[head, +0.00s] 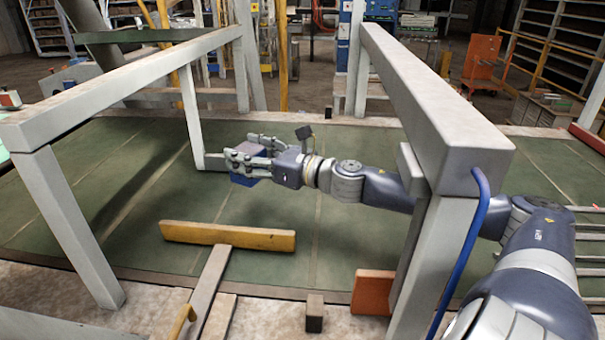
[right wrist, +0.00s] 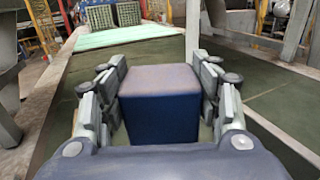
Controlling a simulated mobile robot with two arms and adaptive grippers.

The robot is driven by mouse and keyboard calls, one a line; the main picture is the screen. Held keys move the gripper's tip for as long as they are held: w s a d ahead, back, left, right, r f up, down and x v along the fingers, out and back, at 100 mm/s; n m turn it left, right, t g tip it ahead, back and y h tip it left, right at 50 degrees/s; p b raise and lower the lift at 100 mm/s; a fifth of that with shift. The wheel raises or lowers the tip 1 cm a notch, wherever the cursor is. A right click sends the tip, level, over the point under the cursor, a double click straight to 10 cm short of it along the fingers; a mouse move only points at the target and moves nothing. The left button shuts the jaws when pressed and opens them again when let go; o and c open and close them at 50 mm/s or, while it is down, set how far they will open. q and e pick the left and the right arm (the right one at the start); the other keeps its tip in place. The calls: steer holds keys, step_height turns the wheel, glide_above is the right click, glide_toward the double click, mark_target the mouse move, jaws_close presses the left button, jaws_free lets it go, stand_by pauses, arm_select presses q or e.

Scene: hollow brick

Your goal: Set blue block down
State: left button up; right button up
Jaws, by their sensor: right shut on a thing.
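The blue block (head: 246,180) is between the fingers of my right gripper (head: 246,156) in the head view. In the right wrist view the block (right wrist: 160,104) fills the space between the two finger pads of the right gripper (right wrist: 162,90), with a finger on each side. My right arm reaches in from the right, passing under the grey beam. Whether the block touches the green floor below it cannot be told. My left gripper does not show.
A grey frame stands left (head: 70,225) and a thick grey beam (head: 430,110) with a post stands right. A yellow bar (head: 228,236) lies in front, near an orange block (head: 373,292) and a small brown block (head: 315,312). The green floor (head: 340,240) around the gripper is mostly clear.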

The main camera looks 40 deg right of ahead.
steer(key=f, duration=0.2)
steer(key=s+f+p, duration=0.1)
steer(key=f, duration=0.1)
steer(key=shift+d, duration=0.15)
steer(key=shift+f, duration=0.4)
steer(key=shift+w+f, duration=0.1)
steer(key=shift+f, duration=0.25)
step_height(320, 180, down, 3)
steer(key=shift+f+p, duration=0.1)
steer(key=shift+p, duration=0.25)
steer(key=shift+f, duration=0.5)
steer(key=o, duration=1.3)
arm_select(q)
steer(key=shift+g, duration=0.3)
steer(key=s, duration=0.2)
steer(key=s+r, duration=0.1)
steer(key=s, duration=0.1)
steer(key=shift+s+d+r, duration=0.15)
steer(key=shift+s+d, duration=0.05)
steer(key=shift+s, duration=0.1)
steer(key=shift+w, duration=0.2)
